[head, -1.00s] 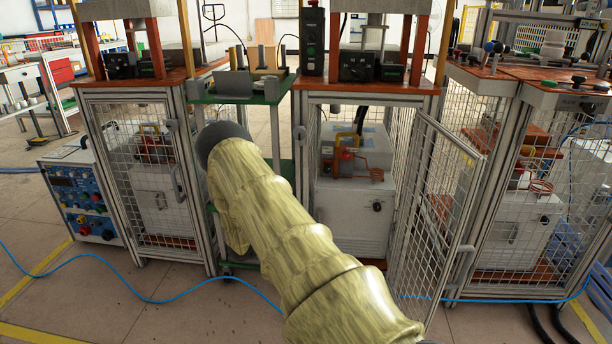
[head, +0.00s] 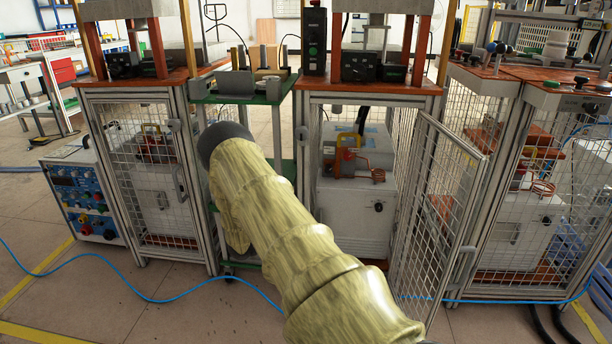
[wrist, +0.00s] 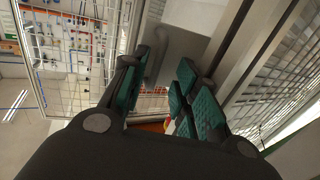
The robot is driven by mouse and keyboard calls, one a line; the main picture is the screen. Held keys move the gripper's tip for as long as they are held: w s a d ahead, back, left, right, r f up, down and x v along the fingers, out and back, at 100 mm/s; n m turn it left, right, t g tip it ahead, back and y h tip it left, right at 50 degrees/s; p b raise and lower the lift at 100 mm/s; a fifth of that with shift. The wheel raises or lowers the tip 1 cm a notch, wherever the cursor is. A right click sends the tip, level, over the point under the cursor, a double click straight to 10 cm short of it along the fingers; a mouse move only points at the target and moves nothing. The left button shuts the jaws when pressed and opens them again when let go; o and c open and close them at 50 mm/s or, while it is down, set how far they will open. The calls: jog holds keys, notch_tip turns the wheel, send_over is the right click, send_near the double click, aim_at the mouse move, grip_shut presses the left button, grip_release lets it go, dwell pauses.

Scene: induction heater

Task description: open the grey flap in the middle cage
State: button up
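The middle cage (head: 300,190) has a grey-framed mesh door (head: 437,205) that stands swung outward to the right, so the front is open. Inside is a white-grey unit (head: 350,215) with a yellow handle and a copper-coloured coil on top. My sleeved arm crosses in front of the cage's left part and hides some of it. My gripper is hidden in the head view. In the wrist view my gripper (wrist: 162,95) has its teal-padded fingers apart, with a plain grey surface (wrist: 180,45) visible beyond them. I cannot tell whether a finger touches it.
A similar cage (head: 145,180) with a mesh front stands at left, and another (head: 520,200) at right. A green trolley (head: 240,97) stands left of the middle cage. A blue cable (head: 150,299) crosses the floor. The front floor is mostly clear.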

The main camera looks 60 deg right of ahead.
jog(key=shift+w+a, duration=0.1)
jog(key=v, duration=1.1)
jog(key=shift+w+a, duration=0.25)
jog(key=shift+w, duration=0.05)
